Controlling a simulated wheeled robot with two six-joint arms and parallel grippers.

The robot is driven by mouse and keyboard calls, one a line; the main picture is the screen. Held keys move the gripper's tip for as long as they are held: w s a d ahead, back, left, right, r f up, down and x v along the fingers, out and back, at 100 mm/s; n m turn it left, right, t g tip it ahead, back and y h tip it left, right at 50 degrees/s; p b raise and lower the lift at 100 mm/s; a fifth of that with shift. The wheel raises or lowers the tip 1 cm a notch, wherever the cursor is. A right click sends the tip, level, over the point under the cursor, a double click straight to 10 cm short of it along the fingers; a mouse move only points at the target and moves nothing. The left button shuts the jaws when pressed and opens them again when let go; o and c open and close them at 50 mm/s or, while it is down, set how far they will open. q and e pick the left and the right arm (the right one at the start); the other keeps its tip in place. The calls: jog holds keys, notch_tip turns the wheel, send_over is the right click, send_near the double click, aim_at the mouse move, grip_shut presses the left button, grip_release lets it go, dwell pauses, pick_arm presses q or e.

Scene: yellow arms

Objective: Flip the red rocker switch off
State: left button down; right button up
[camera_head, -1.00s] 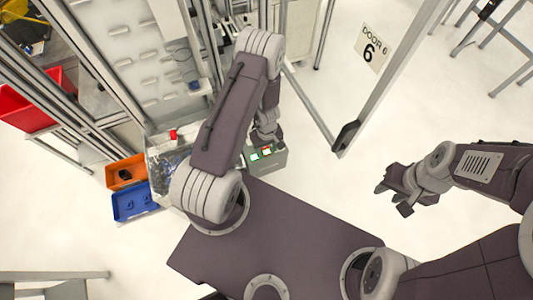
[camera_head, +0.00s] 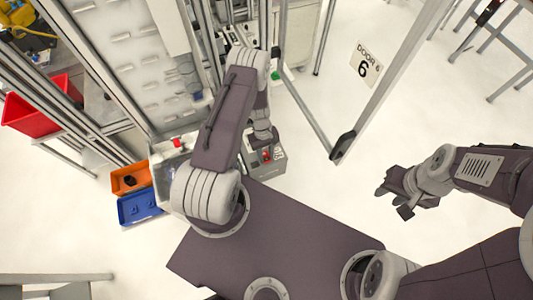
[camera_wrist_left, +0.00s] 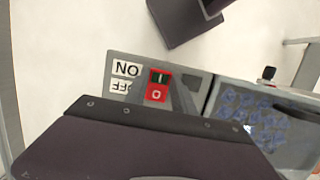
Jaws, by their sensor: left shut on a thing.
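The red rocker switch (camera_wrist_left: 157,92) sits on a grey control box (camera_wrist_left: 118,56) in the left wrist view. Its red half carries an O mark; the other half is dark with a little green. White ON and OFF labels appear upside down beside it. In the head view the switch (camera_head: 267,155) shows red on top of the box. My left gripper (camera_head: 265,142) is down at the switch, shut on it; its fingertips are partly hidden by my arm in the head view. My right gripper (camera_head: 393,202) is open and empty, apart on the right.
A grey bin with blue pieces (camera_wrist_left: 255,112) adjoins the box. An orange bin (camera_head: 130,178) and a blue bin (camera_head: 140,206) lie left of it. Floor is clear between the box and my right gripper.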

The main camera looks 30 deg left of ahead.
aim_at(264, 153)
jog(key=shift+s+d+f, duration=0.1)
jog(key=shift+s+f, duration=0.1)
pick_arm(q)
jog(key=c, duration=1)
grip_release()
jog(key=shift+c, duration=0.2)
jog(key=b+v, duration=0.3)
jog(key=v, duration=0.6)
pick_arm(e)
notch_tip(264, 153, down, 4)
jog(key=shift+r, duration=0.2)
pick_arm(q)
jog(key=shift+w, duration=0.1)
